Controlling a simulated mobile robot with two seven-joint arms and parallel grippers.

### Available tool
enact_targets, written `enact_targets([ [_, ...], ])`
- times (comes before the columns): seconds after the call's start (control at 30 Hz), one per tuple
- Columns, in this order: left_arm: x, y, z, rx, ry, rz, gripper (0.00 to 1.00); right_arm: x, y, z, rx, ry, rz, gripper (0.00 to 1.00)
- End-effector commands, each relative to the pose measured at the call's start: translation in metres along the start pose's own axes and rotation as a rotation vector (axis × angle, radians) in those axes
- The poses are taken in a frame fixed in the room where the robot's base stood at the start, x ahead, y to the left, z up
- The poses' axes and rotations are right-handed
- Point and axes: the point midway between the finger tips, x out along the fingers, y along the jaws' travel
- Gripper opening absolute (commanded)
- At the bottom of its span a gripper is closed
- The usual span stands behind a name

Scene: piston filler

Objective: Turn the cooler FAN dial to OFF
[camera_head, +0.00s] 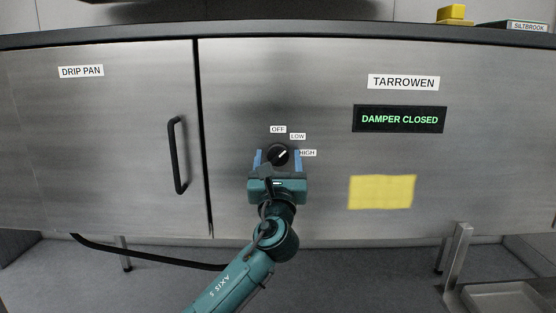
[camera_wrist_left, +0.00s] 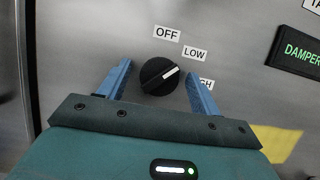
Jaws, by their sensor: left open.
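The black round FAN dial (camera_head: 278,154) sits on the steel cabinet front; its white mark points up and right, at the LOW label (camera_head: 298,136). The OFF label (camera_head: 278,129) is above the dial and the HIGH label (camera_head: 308,153) is to its right. In the wrist view the dial (camera_wrist_left: 159,76) shows whole, with its mark toward LOW. My left gripper (camera_head: 277,157) is open, its blue fingers on either side of the dial, with a visible gap at each side in the wrist view (camera_wrist_left: 158,72). My right gripper is not in view.
A green-lit DAMPER CLOSED display (camera_head: 400,119) and a yellow blank note (camera_head: 381,192) are to the right on the panel. A DRIP PAN door with a black handle (camera_head: 177,155) is at left. A black hose (camera_head: 150,257) runs below the cabinet.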

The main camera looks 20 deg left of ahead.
Motion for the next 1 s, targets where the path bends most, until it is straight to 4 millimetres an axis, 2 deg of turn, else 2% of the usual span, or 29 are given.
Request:
enact_targets([
  [0.2,-0.0001,0.0,-0.0003,0.0,0.0,0.0,0.62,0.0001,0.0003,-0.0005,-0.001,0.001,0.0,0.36],
  [0.73,-0.0004,0.0002,-0.0004,0.0,0.0,0.0,0.19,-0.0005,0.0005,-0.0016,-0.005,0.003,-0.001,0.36],
  [1.0,-0.0007,-0.0004,-0.0012,-0.029,0.0,0.012,0.19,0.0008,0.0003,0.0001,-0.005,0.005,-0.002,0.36],
])
